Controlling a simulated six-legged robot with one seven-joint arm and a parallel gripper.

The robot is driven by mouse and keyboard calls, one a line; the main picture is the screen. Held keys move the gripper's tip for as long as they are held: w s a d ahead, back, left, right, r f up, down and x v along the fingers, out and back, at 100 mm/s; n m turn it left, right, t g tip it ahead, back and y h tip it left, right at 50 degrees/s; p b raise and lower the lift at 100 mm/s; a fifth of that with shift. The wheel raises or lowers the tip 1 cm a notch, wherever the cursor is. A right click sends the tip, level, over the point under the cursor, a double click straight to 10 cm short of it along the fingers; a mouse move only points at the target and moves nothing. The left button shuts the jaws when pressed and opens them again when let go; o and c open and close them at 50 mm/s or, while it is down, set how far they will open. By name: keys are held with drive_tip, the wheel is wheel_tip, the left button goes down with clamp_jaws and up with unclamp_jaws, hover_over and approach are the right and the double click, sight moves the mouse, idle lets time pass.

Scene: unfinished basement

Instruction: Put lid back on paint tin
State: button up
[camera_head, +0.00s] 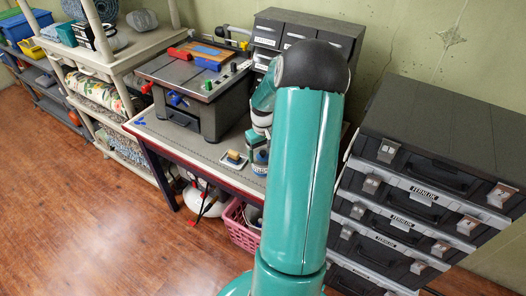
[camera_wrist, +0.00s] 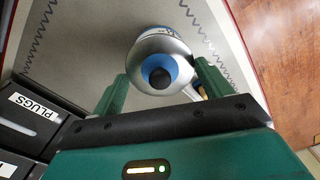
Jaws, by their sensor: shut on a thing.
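My gripper (camera_wrist: 162,72) is shut on a round silver lid (camera_wrist: 150,52), with a green finger on each side. The lid has a blue ring and a black knob facing the wrist camera. A strip of a blue-labelled body, probably the paint tin (camera_wrist: 168,29), shows just beyond the lid's far edge. I cannot tell whether the lid touches the tin or is seated on it. In the head view, a blue-labelled tin (camera_head: 260,158) stands on the workbench, partly hidden by my arm. My arm also hides most of the gripper and the lid there.
A small tray with a sponge (camera_head: 234,158) lies left of the tin on the workbench (camera_head: 170,140). A machine box (camera_head: 195,85) stands behind it. Dark tool cases (camera_head: 430,160) are stacked at right. A pink basket (camera_head: 240,225) sits below. Drawers marked PLUGS (camera_wrist: 35,115) are close at left in the wrist view.

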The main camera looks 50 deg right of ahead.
idle(0.3)
drive_tip(key=o, duration=1)
drive_tip(key=shift+c, duration=0.2)
drive_tip(key=shift+r, duration=0.1)
drive_tip(key=shift+r, duration=3.45)
clamp_jaws()
drive_tip(key=shift+f, duration=0.7)
